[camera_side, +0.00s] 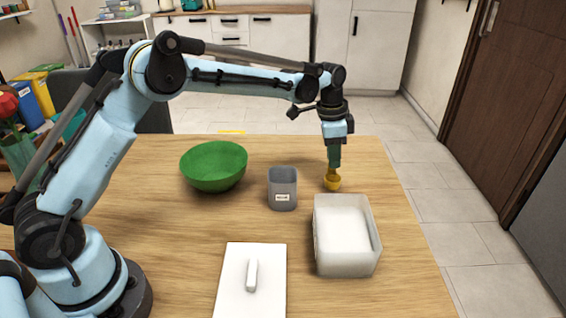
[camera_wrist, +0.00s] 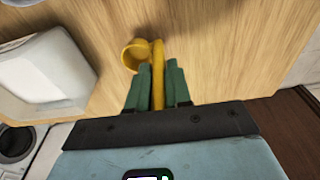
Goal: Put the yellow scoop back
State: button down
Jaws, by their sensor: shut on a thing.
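The yellow scoop (camera_side: 332,183) is held in my gripper (camera_side: 334,160), over the table behind the white bin. In the wrist view the scoop's round cup (camera_wrist: 135,53) lies beyond the fingertips, and its handle stands between the green fingers of my gripper (camera_wrist: 158,85). My gripper is shut on the handle. I cannot tell whether the cup touches the table. A grey container (camera_side: 283,190) with a small label stands to the left of the scoop. A translucent bin (camera_side: 362,268) with white contents stands in front of it and also shows in the wrist view (camera_wrist: 30,105).
A green bowl (camera_side: 213,166) stands left of the grey container. A white board (camera_side: 233,300) with a white handle-like piece (camera_side: 252,275) lies at the front. The wooden table (camera_side: 400,285) is clear along its right edge.

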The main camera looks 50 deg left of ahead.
jog(key=shift+f, duration=0.7)
jog(key=shift+f, duration=0.15)
jog(key=c, duration=1.1)
grip_release()
jog(key=shift+o, duration=0.2)
jog(key=s+a+r+n+t, duration=0.1)
jog(key=s+r, duration=0.3)
jog(key=r, duration=0.4)
jog(key=s+a+r+n+t, duration=0.1)
jog(key=s+r, duration=0.2)
jog(key=r, duration=0.5)
jog(key=s+a+f+n+t, duration=0.1)
jog(key=s+f+n+t, duration=0.1)
jog(key=s, duration=0.7)
jog(key=s+a+f+n+t+y, duration=0.1)
jog(key=s+f+n, duration=0.3)
jog(key=s, duration=0.5)
jog(key=shift+s+a+f+n+t, duration=0.2)
jog(key=shift+a+f+n+t, duration=0.2)
jog(key=shift+a+n+t, duration=0.15)
